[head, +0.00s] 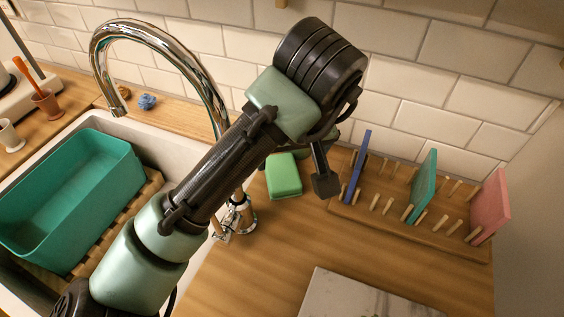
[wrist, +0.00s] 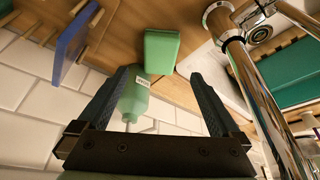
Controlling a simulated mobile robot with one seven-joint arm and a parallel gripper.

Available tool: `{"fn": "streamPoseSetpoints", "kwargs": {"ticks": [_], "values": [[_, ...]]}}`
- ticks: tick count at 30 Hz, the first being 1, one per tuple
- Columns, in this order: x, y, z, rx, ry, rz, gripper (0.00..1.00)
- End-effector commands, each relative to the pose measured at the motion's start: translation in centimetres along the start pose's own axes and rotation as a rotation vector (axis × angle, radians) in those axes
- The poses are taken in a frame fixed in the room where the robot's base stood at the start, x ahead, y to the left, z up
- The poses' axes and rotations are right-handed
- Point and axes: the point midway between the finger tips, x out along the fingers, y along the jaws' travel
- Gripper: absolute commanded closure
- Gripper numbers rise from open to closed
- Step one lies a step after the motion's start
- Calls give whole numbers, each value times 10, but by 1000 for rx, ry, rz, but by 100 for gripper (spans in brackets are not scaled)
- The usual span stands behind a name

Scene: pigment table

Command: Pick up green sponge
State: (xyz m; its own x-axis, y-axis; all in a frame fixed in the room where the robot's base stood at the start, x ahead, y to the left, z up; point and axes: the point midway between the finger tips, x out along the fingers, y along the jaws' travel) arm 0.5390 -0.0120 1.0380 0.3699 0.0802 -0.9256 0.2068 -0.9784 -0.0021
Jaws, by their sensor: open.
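The green sponge (head: 284,175) lies on the wooden counter near the back wall, just left of my gripper (head: 323,182) in the head view. In the wrist view the sponge (wrist: 161,52) shows just beyond the tips of my open gripper (wrist: 162,75), roughly centred between them. Nothing is held. A green bottle (wrist: 135,95) with a white label appears beside the left finger, on the wall side of the sponge. In the head view my arm hides most of the area behind the sponge, and only one finger shows clearly.
A peg rack (head: 385,222) holds a blue board (head: 356,167), a teal board (head: 422,185) and a pink board (head: 490,207) to the right. A chrome faucet (head: 150,35) and a sink with a teal basin (head: 70,210) are left. A marble slab (head: 345,297) lies in front; wood between is clear.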

Motion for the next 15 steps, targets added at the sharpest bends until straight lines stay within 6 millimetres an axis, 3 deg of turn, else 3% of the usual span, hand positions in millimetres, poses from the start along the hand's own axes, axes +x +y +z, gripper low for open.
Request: {"fn": "streamPoseSetpoints", "kwargs": {"ticks": [6, 15], "values": [[43, -1, 1, -1, -2, -2, 0], [68, -1, 1, 0, 1, 0, 0]]}}
